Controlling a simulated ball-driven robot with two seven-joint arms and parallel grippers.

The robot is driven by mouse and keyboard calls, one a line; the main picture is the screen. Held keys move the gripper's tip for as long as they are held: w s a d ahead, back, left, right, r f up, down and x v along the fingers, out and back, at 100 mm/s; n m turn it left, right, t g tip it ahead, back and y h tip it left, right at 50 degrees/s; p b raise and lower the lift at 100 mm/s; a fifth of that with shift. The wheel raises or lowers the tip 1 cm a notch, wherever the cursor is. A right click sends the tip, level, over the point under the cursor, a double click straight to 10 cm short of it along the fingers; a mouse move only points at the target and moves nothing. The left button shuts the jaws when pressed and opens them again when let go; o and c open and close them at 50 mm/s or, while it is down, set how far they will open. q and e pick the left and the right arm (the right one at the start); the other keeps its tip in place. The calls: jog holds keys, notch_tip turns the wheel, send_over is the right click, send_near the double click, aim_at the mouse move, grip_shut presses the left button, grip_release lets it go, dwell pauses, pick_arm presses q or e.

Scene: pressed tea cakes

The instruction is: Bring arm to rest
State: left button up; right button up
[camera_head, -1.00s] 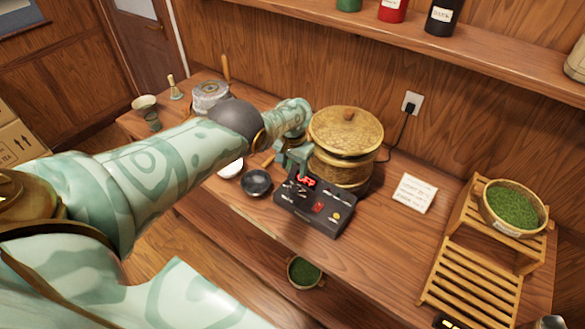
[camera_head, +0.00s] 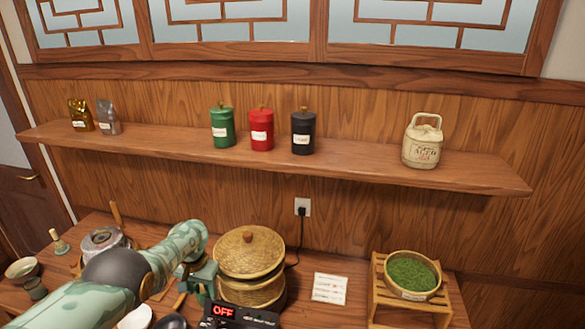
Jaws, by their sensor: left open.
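My left arm comes in from the lower left and reaches over the counter. Its left gripper (camera_head: 203,284) is open, just left of the lidded bamboo steamer (camera_head: 252,289) and above the back of the dark control box (camera_head: 238,315). The box's display reads OFF in red. The fingers are small and partly cut by the view of the box, so I cannot tell whether they touch it. I see nothing held in them. My right gripper is not in view.
A wall shelf (camera_head: 350,163) carries green (camera_head: 222,128), red (camera_head: 262,130) and black (camera_head: 303,133) canisters, pouches and a white jug (camera_head: 422,142). On the counter are a card (camera_head: 329,288), a wooden rack (camera_head: 380,295) with a green-filled basket (camera_head: 412,275), and a stone mill (camera_head: 103,243).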

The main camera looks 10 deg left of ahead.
pick_arm(q)
jog(key=s+d+f+m+t+y, duration=0.1)
jog(key=s+f+m+t+y, duration=0.2)
jog(key=s+f+m, duration=0.5)
jog(key=s+d+r+n+t+y, duration=0.1)
jog(key=s+d+r+n+t, duration=0.2)
jog(key=s+r, duration=1.65)
jog(key=s+d+f+g+h+b, duration=0.15)
jog(key=f+b, duration=0.25)
jog(key=f, duration=1)
jog(key=s+d+f+b, duration=0.25)
jog(key=f+b, duration=0.25)
jog(key=f, duration=1)
jog(key=s+d+f+g+h+b, duration=0.1)
jog(key=s+f+b, duration=0.25)
jog(key=f, duration=1.05)
jog(key=s+f+n+g+h+b, duration=0.1)
jog(key=s+f+b, duration=0.8)
jog(key=s+f, duration=0.9)
notch_tip(320, 180, down, 4)
jog(key=shift+s+a+f+n+g+h, duration=0.1)
jog(key=shift+s+a+n+g+h, duration=0.25)
jog(key=shift+n+g, duration=0.4)
